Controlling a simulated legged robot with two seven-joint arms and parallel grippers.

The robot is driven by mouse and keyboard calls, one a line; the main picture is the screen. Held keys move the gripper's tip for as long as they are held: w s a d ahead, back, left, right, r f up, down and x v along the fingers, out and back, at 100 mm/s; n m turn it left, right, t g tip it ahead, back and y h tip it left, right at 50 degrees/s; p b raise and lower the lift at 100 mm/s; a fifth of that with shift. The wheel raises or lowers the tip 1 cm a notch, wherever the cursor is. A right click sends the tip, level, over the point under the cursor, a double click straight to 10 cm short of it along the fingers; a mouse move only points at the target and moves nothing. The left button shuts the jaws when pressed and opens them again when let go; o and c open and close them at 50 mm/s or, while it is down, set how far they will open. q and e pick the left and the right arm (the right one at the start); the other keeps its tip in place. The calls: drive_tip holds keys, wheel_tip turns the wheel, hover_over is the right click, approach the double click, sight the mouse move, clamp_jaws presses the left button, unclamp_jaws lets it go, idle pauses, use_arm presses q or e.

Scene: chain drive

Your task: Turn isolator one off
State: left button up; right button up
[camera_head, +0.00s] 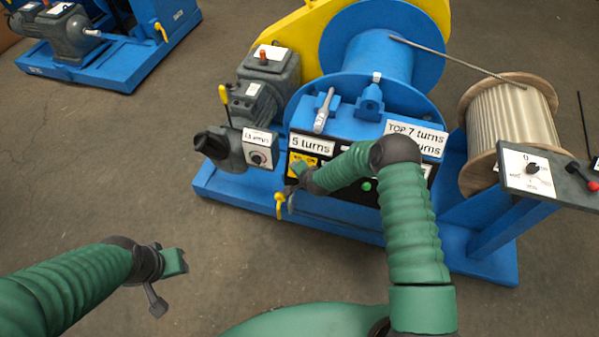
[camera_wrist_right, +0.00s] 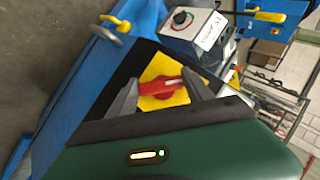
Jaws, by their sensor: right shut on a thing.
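The isolator is a red rotary handle (camera_wrist_right: 166,86) on a yellow plate (camera_wrist_right: 172,97), seen in the right wrist view. The handle lies crosswise between the two grey fingers of my right gripper (camera_wrist_right: 160,87), which is shut on it. In the head view the yellow plate (camera_head: 304,163) sits on the black panel front of the blue machine, and my right gripper (camera_head: 293,184) hides the handle there. My left gripper (camera_head: 168,277) hangs over bare floor at lower left, away from the machine, with nothing seen in it; its finger opening is unclear.
The blue winch (camera_head: 375,55) carries labels such as "5 turns". A small dial box (camera_head: 260,150) stands left of the panel. Yellow levers (camera_head: 279,203) stick out nearby. A wire reel (camera_head: 510,130) and a lever console (camera_head: 545,178) stand at right.

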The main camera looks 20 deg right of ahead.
drive_tip(key=shift+s+f, duration=0.1)
idle(0.3)
drive_tip(key=o, duration=1.4)
drive_tip(key=shift+c, duration=0.2)
drive_tip(key=v, duration=1.6)
drive_tip(key=shift+r+p, duration=0.3)
drive_tip(key=shift+p, duration=0.05)
drive_tip(key=shift+s, duration=0.1)
